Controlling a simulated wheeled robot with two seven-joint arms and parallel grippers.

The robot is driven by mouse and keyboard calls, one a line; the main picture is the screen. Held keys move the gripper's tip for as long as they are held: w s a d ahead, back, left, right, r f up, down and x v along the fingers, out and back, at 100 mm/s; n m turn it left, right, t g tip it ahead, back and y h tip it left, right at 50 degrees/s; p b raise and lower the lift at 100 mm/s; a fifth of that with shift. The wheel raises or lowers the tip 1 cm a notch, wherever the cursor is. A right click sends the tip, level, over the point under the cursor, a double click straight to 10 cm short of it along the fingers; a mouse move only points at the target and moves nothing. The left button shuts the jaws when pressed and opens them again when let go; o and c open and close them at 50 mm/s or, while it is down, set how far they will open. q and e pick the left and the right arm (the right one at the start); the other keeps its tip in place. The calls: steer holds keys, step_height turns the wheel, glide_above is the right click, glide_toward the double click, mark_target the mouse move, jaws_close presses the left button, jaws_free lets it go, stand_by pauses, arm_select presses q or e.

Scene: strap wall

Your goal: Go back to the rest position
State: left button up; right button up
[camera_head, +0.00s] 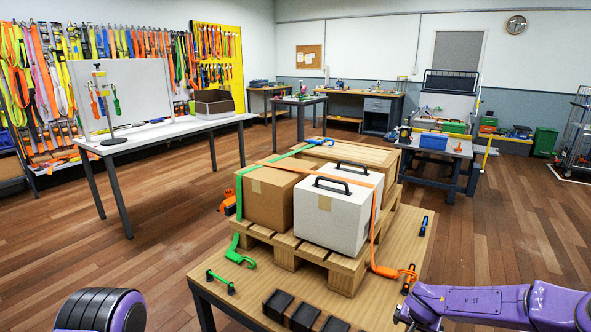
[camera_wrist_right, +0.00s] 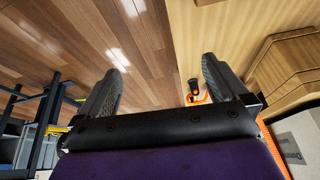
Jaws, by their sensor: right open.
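My right gripper (camera_wrist_right: 160,85) is open and empty in the right wrist view, its two black fingers spread wide. In the head view my purple right arm comes in at the lower right, with its gripper end (camera_head: 408,312) by the right edge of the near table (camera_head: 225,275). An orange ratchet buckle (camera_wrist_right: 197,92) shows beyond the fingers in the wrist view; the same buckle (camera_head: 395,272) lies at the table's right side in the head view. A purple and black part of my left arm shows at the lower left; the left gripper is out of view.
A pallet (camera_head: 283,251) on the near table carries a white box (camera_head: 332,213) and cardboard boxes, crossed by orange and green straps. Black blocks (camera_head: 305,316) lie at the table's front. A long white table (camera_head: 165,133) stands at the back left. Wooden floor lies clear between the tables.

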steer(key=s+a+f+m+h, duration=0.1)
steer(key=s+a+f, duration=0.1)
steer(key=s+f, duration=0.35)
steer(key=s+a+f+m, duration=0.1)
steer(key=s+f+m, duration=0.1)
steer(key=s, duration=0.7)
steer(key=s+a+f+m+h, duration=0.1)
steer(key=s+a+f, duration=0.15)
steer(key=s, duration=0.45)
steer(key=s+d+n+y, duration=0.1)
steer(key=s+n, duration=0.3)
steer(key=s, duration=1.2)
steer(key=shift+s+d+f+g, duration=0.15)
steer(key=shift+s+d+g, duration=0.25)
steer(key=shift+d, duration=0.3)
